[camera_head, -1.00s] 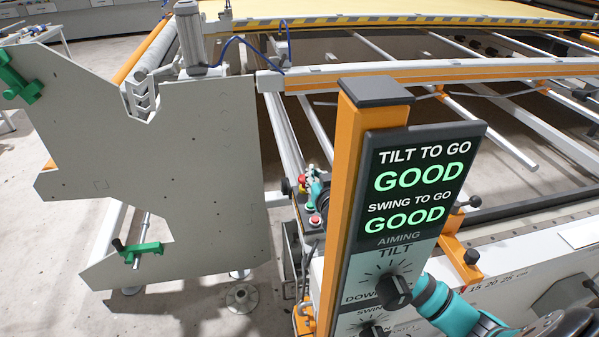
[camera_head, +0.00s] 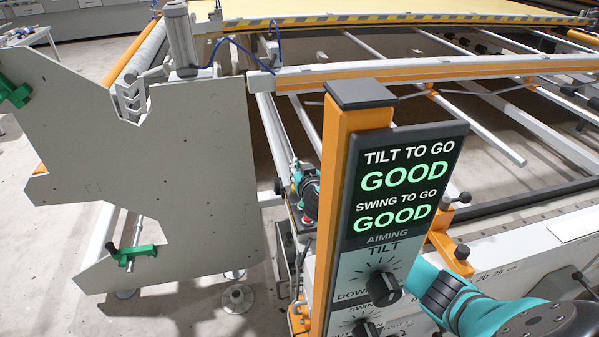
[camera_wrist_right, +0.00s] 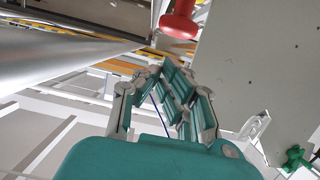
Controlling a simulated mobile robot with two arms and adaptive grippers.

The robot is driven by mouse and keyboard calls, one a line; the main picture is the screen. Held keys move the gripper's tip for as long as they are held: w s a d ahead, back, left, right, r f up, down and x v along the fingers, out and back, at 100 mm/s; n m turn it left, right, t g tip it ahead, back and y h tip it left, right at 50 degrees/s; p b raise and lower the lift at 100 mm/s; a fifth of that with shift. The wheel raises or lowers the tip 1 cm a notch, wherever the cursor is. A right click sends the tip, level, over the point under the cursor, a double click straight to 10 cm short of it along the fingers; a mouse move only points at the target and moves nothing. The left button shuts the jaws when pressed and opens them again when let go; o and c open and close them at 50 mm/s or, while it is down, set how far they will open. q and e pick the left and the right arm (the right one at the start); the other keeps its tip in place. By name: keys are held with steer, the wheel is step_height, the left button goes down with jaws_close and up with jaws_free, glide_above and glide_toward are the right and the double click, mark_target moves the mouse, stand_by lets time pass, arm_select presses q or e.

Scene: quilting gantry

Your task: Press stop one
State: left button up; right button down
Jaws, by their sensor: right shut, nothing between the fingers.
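The red mushroom-shaped stop button (camera_wrist_right: 179,22) shows at the top of the right wrist view, just beyond the fingertips, with a small gap seen between them in the picture. My right gripper (camera_wrist_right: 163,68) is shut and empty, its teal and grey fingers drawn together. In the head view my right gripper (camera_head: 296,168) shows left of the orange post, over the small control box, and hides most of its buttons. Whether it touches a button cannot be told there. My left gripper is not in view.
The orange post (camera_head: 342,150) carries an aiming panel (camera_head: 405,190) reading GOOD for tilt and swing, with black knobs; it stands in front of my right arm. A large grey plate (camera_head: 180,170) with green clamps is at left. Rails and the frame lie behind.

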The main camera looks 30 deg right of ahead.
steer(key=shift+f, duration=0.85)
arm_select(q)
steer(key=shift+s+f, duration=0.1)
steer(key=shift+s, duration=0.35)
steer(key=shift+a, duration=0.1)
